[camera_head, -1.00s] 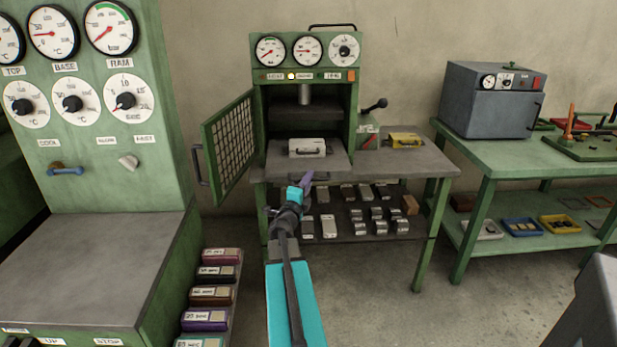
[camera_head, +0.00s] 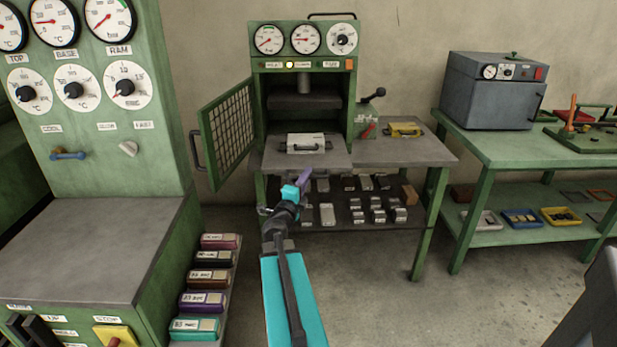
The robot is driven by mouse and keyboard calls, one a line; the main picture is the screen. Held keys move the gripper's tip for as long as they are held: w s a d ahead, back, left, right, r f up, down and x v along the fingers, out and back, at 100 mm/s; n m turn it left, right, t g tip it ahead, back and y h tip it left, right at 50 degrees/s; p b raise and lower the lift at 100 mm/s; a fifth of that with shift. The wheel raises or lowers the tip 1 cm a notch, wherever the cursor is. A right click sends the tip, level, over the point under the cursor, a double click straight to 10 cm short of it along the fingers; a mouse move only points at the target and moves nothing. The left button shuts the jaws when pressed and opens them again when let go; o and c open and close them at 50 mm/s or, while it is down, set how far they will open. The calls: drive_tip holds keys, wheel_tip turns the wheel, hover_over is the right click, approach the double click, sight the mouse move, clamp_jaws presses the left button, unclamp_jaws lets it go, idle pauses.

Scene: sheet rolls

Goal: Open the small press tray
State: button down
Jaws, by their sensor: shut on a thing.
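The small press (camera_head: 257,112) stands on the middle green bench with its mesh door swung open to the left. Its grey tray (camera_head: 276,160) juts out at the front of the open chamber. A light metal mould (camera_head: 306,144) with a handle rests on the tray. My gripper (camera_head: 303,180), with a cyan and purple end, is shut at the tray's front edge. The exact contact is small and partly hidden by the gripper itself.
The open mesh door (camera_head: 229,140) stands left of the tray. A yellow mould (camera_head: 405,130) lies on the bench at right. Several metal blocks fill the shelf below (camera_head: 340,222). A large green press (camera_head: 110,240) stands close on the left.

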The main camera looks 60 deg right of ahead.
drive_tip(key=c, duration=1.8)
unclamp_jaws()
drive_tip(key=shift+w, duration=0.1)
drive_tip(key=p+v, duration=0.3)
drive_tip(key=v, duration=0.2)
drive_tip(key=shift+s+a, duration=0.2)
drive_tip(key=shift+a, duration=0.15)
drive_tip(key=a+p, duration=0.1)
drive_tip(key=p, duration=0.2)
drive_tip(key=shift+f, duration=0.1)
drive_tip(key=shift+s+a+p, duration=0.1)
drive_tip(key=shift+p, duration=0.35)
